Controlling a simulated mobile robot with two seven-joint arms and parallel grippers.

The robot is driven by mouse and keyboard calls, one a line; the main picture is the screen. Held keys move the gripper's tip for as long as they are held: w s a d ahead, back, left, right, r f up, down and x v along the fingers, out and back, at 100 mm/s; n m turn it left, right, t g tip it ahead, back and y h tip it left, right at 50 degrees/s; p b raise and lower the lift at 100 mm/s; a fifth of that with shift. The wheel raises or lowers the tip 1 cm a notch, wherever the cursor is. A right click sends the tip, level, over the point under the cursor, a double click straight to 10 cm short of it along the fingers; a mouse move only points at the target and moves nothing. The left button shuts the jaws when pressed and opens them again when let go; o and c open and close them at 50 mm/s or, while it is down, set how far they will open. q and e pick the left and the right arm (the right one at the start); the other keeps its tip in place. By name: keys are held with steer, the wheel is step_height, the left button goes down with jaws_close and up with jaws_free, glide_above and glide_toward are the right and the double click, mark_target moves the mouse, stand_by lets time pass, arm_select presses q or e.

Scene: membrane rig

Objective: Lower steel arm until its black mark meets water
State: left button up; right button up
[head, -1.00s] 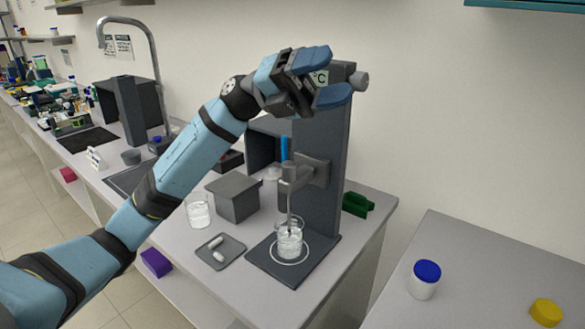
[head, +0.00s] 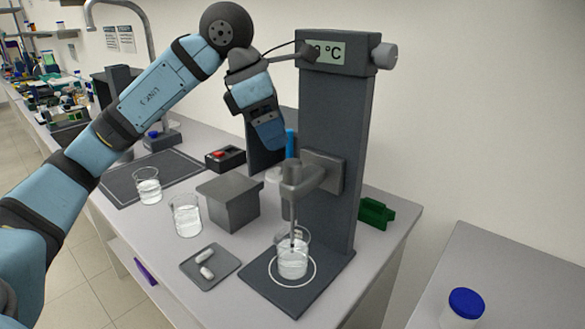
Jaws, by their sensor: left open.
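The steel arm (head: 304,178) juts from a carriage on the dark grey column (head: 335,120) of the rig. A thin rod (head: 292,226) hangs from it into the mouth of a glass beaker (head: 293,262) holding clear water. The beaker stands in a white ring on the rig's base. I cannot make out the black mark or whether the rod's tip touches the water. My left gripper (head: 271,138) is open and empty, pointing down, left of the column and above the steel arm, apart from it. My right gripper is not in view.
A round knob (head: 384,56) is on the column's top right, beside a °C display (head: 326,51). Left of the rig are a grey box (head: 228,203), a beaker of water (head: 186,216) and a tray with white pieces (head: 210,268). A green object (head: 376,212) lies to the right.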

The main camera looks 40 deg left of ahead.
mark_target(287, 162)
arm_select(q)
steer(key=x, duration=0.8)
steer(key=shift+w, duration=0.15)
steer(key=shift+c, duration=0.2)
jaws_close()
steer(key=shift+f+b, duration=0.65)
steer(key=shift+b, duration=0.3)
steer(key=shift+o, duration=0.2)
jaws_free()
steer(key=shift+r, duration=0.1)
